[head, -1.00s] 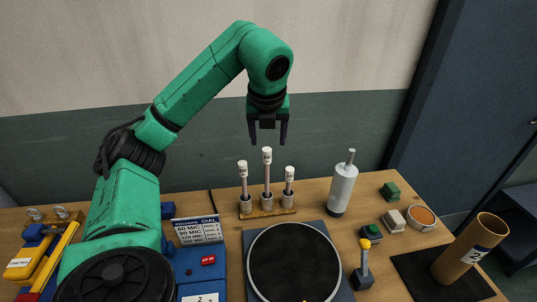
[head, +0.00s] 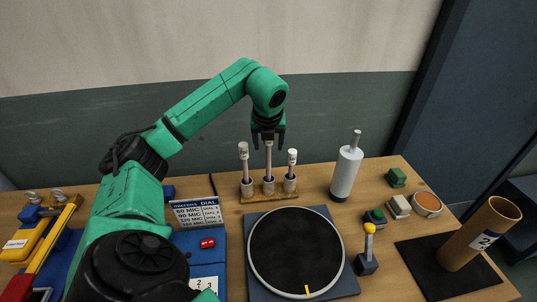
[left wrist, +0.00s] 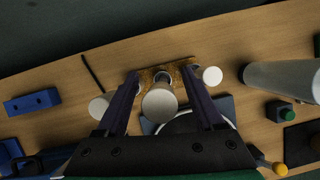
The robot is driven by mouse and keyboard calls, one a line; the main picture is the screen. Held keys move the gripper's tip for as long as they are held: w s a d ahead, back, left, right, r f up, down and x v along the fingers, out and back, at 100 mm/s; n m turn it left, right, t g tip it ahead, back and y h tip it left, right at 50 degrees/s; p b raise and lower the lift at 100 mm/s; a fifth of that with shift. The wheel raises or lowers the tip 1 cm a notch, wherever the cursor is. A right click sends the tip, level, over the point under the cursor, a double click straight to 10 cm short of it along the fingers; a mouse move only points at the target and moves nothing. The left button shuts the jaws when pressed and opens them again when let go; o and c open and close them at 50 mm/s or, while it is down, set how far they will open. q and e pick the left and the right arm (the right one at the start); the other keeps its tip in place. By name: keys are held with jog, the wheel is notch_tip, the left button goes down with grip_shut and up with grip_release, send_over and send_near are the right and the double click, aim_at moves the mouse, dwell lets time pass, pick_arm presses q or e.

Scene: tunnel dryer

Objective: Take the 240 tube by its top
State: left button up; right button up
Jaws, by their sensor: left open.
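In the left wrist view the middle tube's white top (left wrist: 160,104) lies between the two dark fingers; contact cannot be told. The right gripper is not in view.
A white bottle (head: 346,174) stands right of the rack. A round black plate (head: 295,255) lies in front. A yellow-topped lever (head: 368,250), small blocks and a cardboard tube (head: 478,238) are at right. A blue dial board (head: 200,245) is at left.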

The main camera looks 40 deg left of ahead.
pick_arm(q)
jog(key=shift+w+f, duration=0.1)
jog(key=shift+w, duration=0.05)
jog(key=c, duration=1.1)
grip_shut()
